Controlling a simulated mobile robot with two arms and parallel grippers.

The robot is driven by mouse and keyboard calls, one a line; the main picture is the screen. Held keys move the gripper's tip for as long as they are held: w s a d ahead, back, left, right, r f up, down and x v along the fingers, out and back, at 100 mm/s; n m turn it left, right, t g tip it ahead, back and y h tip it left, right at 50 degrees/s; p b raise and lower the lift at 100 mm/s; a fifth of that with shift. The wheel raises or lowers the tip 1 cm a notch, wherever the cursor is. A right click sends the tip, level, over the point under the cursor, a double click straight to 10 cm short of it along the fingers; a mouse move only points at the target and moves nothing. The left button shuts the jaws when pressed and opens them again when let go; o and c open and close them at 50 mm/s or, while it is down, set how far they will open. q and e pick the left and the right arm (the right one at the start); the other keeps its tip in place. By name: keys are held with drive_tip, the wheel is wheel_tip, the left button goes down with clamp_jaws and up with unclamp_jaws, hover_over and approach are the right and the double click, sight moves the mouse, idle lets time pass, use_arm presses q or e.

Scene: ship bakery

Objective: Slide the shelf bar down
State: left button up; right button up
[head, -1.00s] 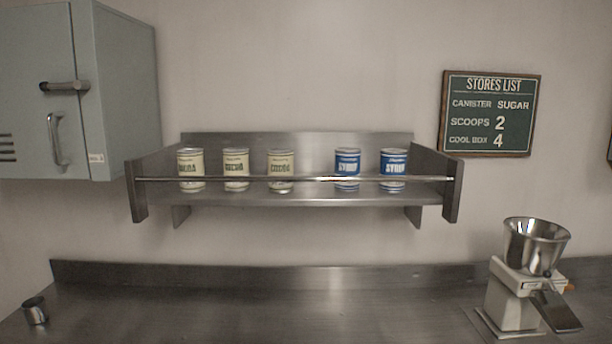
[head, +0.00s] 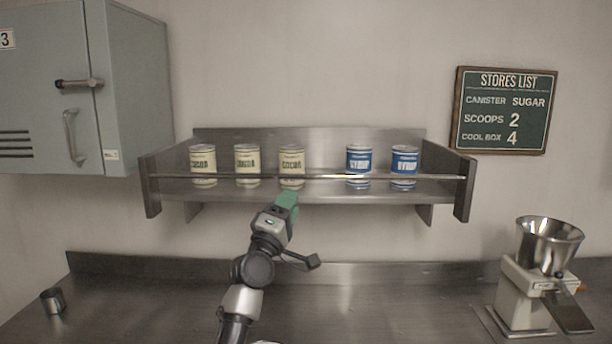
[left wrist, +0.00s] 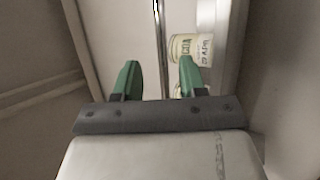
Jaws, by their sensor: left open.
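The shelf bar (head: 240,176) is a thin metal rail across the front of the steel wall shelf (head: 310,194), in front of the cans. My left gripper (head: 287,200) has green fingers and is just below and in front of the bar, near the third cocoa can. In the left wrist view the bar (left wrist: 160,45) runs up the picture, and its line passes between the open green fingers (left wrist: 158,80). I cannot tell whether they touch it. My right gripper is not in view.
Three cream cocoa cans (head: 247,165) and two blue syrup cans (head: 404,167) stand on the shelf. A grey locker (head: 135,95) hangs at the left. A mill with a metal funnel (head: 549,240) and a small metal cup (head: 53,300) stand on the counter (head: 400,310).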

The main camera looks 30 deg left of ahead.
sight(306, 177)
use_arm(q)
drive_tip(key=p+x, duration=0.1)
drive_tip(key=x, duration=0.8)
drive_tip(key=shift+w, duration=0.25)
clamp_jaws()
